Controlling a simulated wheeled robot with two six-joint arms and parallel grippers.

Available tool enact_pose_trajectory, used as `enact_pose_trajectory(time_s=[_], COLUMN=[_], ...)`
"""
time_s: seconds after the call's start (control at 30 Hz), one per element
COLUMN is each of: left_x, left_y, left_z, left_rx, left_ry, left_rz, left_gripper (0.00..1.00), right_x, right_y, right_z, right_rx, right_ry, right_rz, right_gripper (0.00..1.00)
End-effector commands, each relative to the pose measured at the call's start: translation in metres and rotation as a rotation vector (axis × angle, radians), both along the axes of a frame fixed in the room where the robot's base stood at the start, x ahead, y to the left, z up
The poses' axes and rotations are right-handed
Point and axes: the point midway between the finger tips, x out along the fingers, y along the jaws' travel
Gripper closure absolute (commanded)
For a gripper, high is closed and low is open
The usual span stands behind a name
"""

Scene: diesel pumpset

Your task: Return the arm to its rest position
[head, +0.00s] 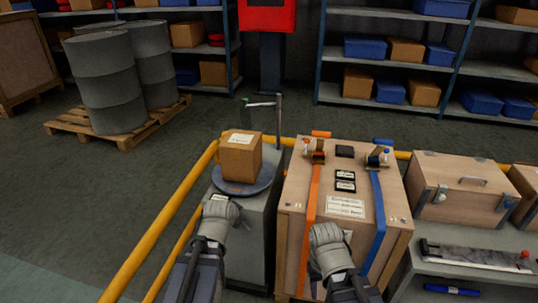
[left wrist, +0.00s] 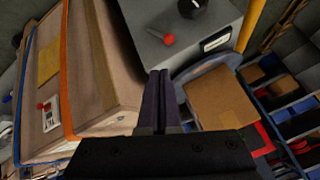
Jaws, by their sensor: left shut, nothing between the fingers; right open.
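My left gripper (head: 220,207) is at the front of the grey cabinet (head: 245,240), near the cardboard box. In the left wrist view its two dark fingers (left wrist: 161,100) are together, with nothing between them. My right gripper (head: 326,236) is over the front part of the wooden crate (head: 292,225) and is open; nothing is seen in it. The crate has an orange strap (head: 313,195) and a blue strap (head: 378,210). The cardboard box (head: 240,158) rests on a round blue-grey plate (head: 262,180) on the cabinet; the box also shows in the left wrist view (left wrist: 220,107).
A yellow rail (head: 165,222) runs along the left and behind the cabinet. A wooden toolbox (head: 452,185) stands right of the crate on a grey bench (head: 425,262). Grey drums (head: 103,75) stand on a pallet (head: 130,138) at the back left. The floor left of the rail is clear.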

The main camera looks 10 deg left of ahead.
Motion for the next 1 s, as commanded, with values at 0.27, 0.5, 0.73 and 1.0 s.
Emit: enact_pose_trajectory(time_s=[0.27,0.5,0.73,1.0], left_x=[-0.027,-0.092,-0.147,-0.171], left_y=[-0.052,-0.124,-0.159,-0.168], left_z=[0.04,0.095,0.138,0.152], left_rx=[-0.052,-0.067,-0.017,0.02], left_ry=[0.157,0.444,0.634,0.706], left_rz=[-0.008,0.037,0.109,0.151], left_gripper=[1.0,1.0,1.0,1.0], right_x=[0.0,0.0,0.0,0.0], right_y=[0.0,0.0,0.0,0.0], right_z=[0.06,0.139,0.188,0.202], right_rx=[0.0,0.0,0.0,0.0], right_ry=[0.0,0.0,0.0,0.0], right_rz=[0.0,-0.001,-0.001,-0.001], right_gripper=[0.5,0.5,0.5,0.5])
